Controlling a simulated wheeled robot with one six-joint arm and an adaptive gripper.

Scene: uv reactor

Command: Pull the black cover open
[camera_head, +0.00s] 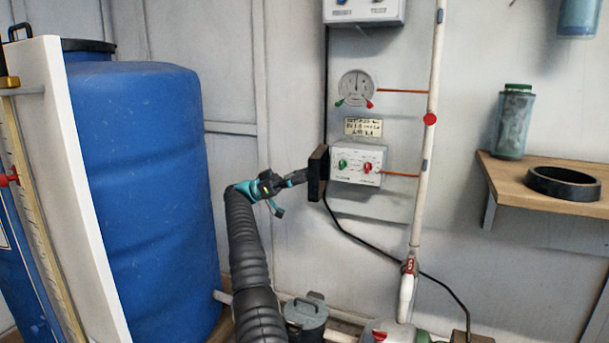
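The black cover (318,172) stands on edge at the left side of a white control box (358,165). It is swung out from the box, so the box's front, with a green knob and a red knob, shows. My gripper (302,178) is at the left side of the cover, at about mid-height, and looks to be touching it. The fingertips are small and partly merge with the dark cover, so I cannot tell whether they are open or shut on it.
A round gauge (357,88) and a paper label (363,127) are above the box. A white vertical pipe (424,150) runs to its right. A large blue tank (145,190) stands left of my arm. A wooden shelf (545,183) holds a bottle (513,122) and a black ring (563,183).

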